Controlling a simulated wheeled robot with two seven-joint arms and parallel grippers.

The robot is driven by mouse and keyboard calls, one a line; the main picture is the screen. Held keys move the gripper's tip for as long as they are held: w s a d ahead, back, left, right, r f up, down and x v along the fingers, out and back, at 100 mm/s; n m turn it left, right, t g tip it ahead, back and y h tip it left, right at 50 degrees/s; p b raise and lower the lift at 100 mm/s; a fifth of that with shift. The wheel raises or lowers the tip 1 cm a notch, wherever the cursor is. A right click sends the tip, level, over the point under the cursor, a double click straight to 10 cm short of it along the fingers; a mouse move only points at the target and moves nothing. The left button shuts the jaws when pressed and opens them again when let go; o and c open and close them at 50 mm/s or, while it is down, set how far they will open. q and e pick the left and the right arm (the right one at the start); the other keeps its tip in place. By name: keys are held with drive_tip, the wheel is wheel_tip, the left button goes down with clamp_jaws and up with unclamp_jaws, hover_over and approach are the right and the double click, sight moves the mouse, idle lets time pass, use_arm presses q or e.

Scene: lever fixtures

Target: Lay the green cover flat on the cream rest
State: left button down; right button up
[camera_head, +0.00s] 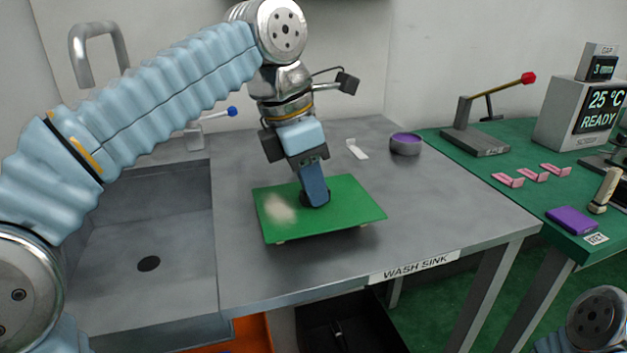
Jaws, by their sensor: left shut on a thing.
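The green cover (345,209) is a flat rectangular plate with a pale smudge on its left part. It is over the grey worktop beside the sink and looks close to level. My left gripper (315,196) reaches down to its middle and is shut on the cover, at a dark grip there. Small cream bits (281,242) show under the cover's front edge; they may be the cream rest, which is otherwise hidden. I cannot tell whether the cover touches it. My right gripper is out of view.
The sink basin (150,225) is left of the worktop. A grey round dish with purple inside (405,144) and a white strip (357,149) lie behind the cover. The green table (520,155) at right bears a red-tipped lever (485,125), pink pieces and a purple block (572,219).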

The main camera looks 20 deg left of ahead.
use_arm(q)
drive_tip(key=c, duration=1)
unclamp_jaws()
drive_tip(key=shift+p+v, duration=1.8)
drive_tip(key=shift+v, duration=4.2)
